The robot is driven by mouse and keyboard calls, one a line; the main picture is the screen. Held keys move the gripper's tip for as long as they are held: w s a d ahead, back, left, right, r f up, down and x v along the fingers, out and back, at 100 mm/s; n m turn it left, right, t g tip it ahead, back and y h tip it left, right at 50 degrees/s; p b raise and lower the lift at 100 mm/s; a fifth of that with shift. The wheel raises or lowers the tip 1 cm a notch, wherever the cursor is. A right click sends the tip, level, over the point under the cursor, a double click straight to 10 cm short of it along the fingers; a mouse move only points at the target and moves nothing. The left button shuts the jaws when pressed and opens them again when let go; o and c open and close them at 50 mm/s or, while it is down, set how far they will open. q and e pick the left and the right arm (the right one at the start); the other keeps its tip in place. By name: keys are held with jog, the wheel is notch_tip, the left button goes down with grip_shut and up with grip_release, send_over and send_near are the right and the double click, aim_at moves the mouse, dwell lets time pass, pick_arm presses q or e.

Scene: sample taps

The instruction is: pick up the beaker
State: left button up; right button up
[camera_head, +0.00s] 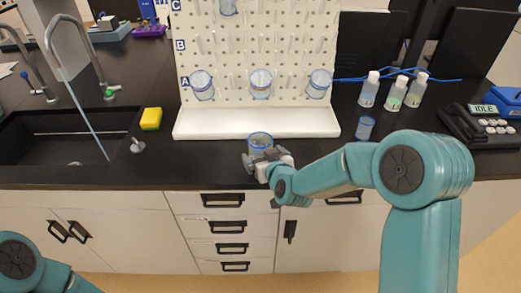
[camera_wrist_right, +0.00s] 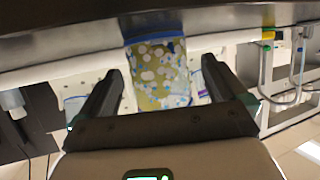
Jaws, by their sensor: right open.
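A clear beaker (camera_head: 260,140) with a blue rim stands on the black bench in front of the white pegboard base. My right gripper (camera_head: 266,163) is at its near side, low by the bench, and hides its lower part. In the right wrist view the beaker (camera_wrist_right: 160,75) looks yellow-green with pale spots. It lies between the two dark fingers of the right gripper (camera_wrist_right: 160,88), which are open with a gap visible on each side. My left gripper is out of view; only part of the left arm shows at lower left.
The white pegboard (camera_head: 262,50) behind holds several beakers on pegs. Another small beaker (camera_head: 365,127) stands to the right, near several capped bottles (camera_head: 393,93) and a dark device (camera_head: 485,125) reading IDLE. A yellow sponge (camera_head: 151,118) and a sink (camera_head: 60,140) are left.

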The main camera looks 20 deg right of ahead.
jog(key=x, duration=0.2)
jog(key=shift+w+d+f+p, duration=0.15)
jog(key=shift+w+p, duration=0.15)
jog(key=shift+w, duration=0.05)
jog(key=shift+w+f, duration=0.2)
jog(key=shift+w, duration=0.2)
jog(key=c, duration=1.1)
notch_tip(320, 180, up, 20)
jog(key=p, duration=0.4)
jog(key=shift+p, duration=0.3)
